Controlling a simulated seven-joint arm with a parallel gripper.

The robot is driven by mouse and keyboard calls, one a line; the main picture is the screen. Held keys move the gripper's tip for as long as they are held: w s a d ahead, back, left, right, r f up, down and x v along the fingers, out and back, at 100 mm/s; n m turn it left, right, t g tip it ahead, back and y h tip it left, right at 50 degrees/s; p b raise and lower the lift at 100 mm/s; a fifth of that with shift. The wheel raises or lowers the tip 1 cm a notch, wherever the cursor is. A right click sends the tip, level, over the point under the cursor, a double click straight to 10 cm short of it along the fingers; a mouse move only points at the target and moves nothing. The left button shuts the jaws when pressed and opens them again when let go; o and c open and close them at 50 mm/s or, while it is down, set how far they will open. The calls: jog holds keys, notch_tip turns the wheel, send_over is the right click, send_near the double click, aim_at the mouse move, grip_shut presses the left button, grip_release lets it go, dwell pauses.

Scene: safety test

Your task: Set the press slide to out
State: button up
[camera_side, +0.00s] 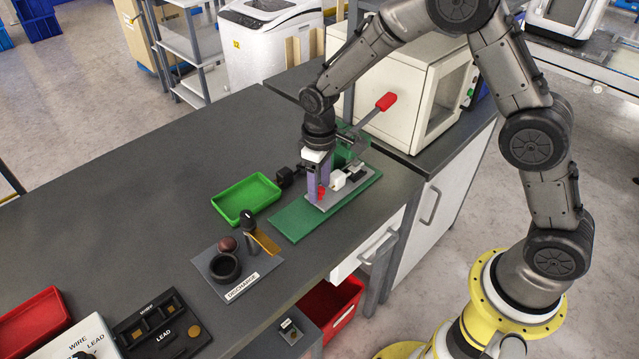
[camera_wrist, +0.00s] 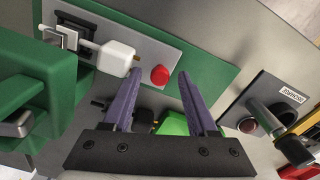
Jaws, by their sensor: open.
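The press (camera_side: 357,150) is green, with a green base plate (camera_side: 298,222) and a lever with a red handle (camera_side: 387,102). A grey plate (camera_wrist: 187,60) lies on the base, carrying a round red knob (camera_wrist: 159,75) and a white block (camera_wrist: 117,57) on a metal rod. Which of these parts is the slide I cannot tell for certain. My gripper (camera_wrist: 160,74) is open, its purple fingers either side of the red knob in the wrist view. In the side view my gripper (camera_side: 318,190) points down over the grey plate. Contact with the knob is unclear.
A green tray (camera_side: 246,199) and a small black block (camera_side: 285,177) are left of the press. A grey pad marked DISCHARGE (camera_side: 215,275), with a black ring and upright post, is nearer the front. A cream cabinet (camera_side: 400,85) stands behind.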

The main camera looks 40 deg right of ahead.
grip_shut()
dwell(1.3)
